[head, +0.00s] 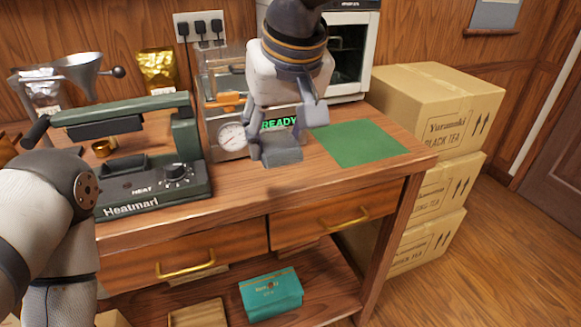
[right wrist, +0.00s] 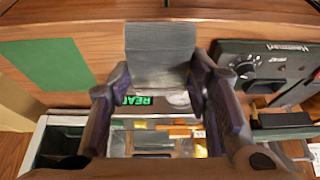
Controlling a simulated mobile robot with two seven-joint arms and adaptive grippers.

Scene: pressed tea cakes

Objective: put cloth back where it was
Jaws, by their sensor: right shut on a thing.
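A grey cloth (head: 283,157) is at the front of the wooden worktop, in front of the steel machine with the lit READY sign. My right gripper (head: 284,137) comes down from above and is shut on it. In the right wrist view the cloth (right wrist: 160,42) is a flat grey rectangle between the two fingertips (right wrist: 160,74). I cannot tell whether its underside touches the wood. My left arm enters at the left edge of the head view; its gripper is not seen.
A green mat (head: 360,143) lies bare to the right. The READY machine (head: 234,138) stands behind the cloth, and a green Heatmari sealer (head: 150,180) stands to the left. Stacked tea boxes (head: 435,100) stand beyond the worktop's right end. Drawers (head: 335,215) are below.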

